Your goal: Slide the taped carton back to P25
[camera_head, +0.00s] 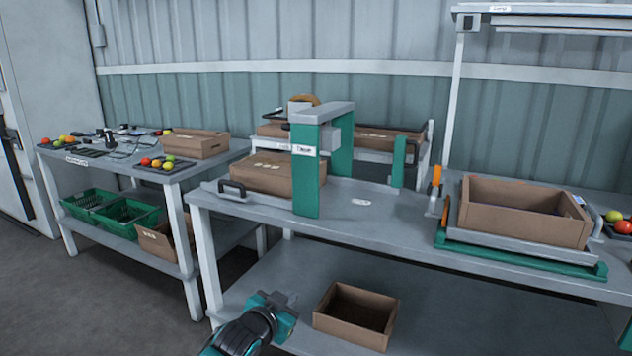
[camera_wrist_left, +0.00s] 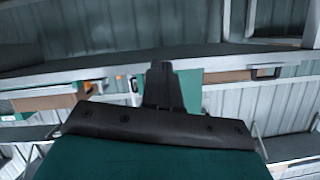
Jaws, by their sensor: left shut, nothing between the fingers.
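A closed brown carton (camera_head: 272,174) sits on the middle table, left of and partly behind the green arch of the taping machine (camera_head: 306,172). Tape on it cannot be made out clearly. A small white label (camera_head: 361,202) lies on the tabletop right of the arch; its text is too small to read, so I cannot tell where P25 is. My left gripper (camera_head: 289,300) is shut and empty, low in front of the table, below the tabletop and apart from the carton. Its shut fingers (camera_wrist_left: 163,88) also show in the left wrist view. My right gripper is out of view.
An open carton (camera_head: 525,210) stands on a green-based stand at the right. Another open carton (camera_head: 356,315) sits on the lower shelf near my left gripper. The left table carries tools, tomato trays and a carton (camera_head: 195,143). The tabletop right of the arch is mostly clear.

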